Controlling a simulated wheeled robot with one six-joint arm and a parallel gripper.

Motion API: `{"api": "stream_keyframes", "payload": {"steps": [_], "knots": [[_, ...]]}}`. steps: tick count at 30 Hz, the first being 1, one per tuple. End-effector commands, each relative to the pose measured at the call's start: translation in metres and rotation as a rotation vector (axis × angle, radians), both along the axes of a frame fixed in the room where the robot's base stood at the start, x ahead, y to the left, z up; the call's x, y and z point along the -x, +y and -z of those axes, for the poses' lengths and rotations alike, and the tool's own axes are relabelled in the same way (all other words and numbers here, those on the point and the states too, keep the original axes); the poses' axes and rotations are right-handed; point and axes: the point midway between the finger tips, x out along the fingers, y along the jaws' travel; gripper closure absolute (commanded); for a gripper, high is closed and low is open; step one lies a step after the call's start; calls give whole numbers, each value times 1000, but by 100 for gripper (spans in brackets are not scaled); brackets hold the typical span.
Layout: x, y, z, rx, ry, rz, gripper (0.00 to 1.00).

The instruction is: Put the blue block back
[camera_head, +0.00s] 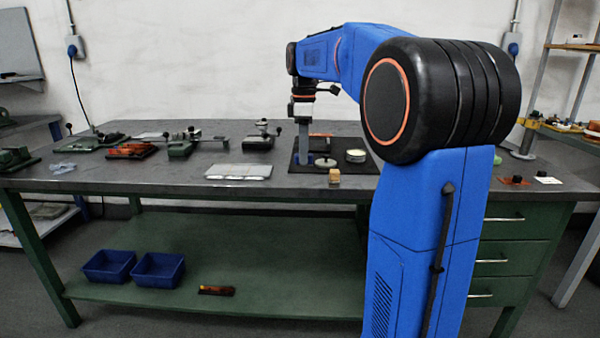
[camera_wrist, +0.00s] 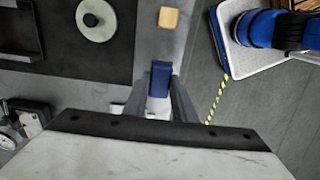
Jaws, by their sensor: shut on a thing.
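The blue block (camera_wrist: 160,80) is small and dark blue. In the wrist view it sits between the fingertips of my gripper (camera_wrist: 158,92), which is shut on it. It appears over the grey bench strip between the dark mat (camera_wrist: 103,62) and the front edge. I cannot tell whether it touches the bench. In the head view my gripper (camera_head: 303,150) points down at the left part of the mat (camera_head: 352,169); the block cannot be made out clearly there.
A wooden cube (camera_wrist: 168,17) lies on the bench strip near the block. A pale disc with a dark knob (camera_wrist: 96,20) and a round tin (camera_head: 356,156) are on the mat. A pale slab (camera_head: 239,171) lies to the left. Blue bins (camera_head: 158,269) stand on the lower shelf.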

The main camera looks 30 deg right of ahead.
Motion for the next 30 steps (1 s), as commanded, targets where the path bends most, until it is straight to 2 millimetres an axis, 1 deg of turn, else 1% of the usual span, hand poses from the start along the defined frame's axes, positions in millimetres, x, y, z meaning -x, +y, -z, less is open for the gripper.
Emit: {"api": "stream_keyframes", "payload": {"steps": [1,8,15,17,28,29,30], "knots": [[1,0,5,-1,1,0,100],[0,0,19,-1,1,0,100],[0,0,50,-1,1,0,100],[0,0,53,-1,1,0,100],[0,0,56,0,0,0,100],[0,0,56,0,0,0,69],[0,0,56,0,0,0,59]]}}
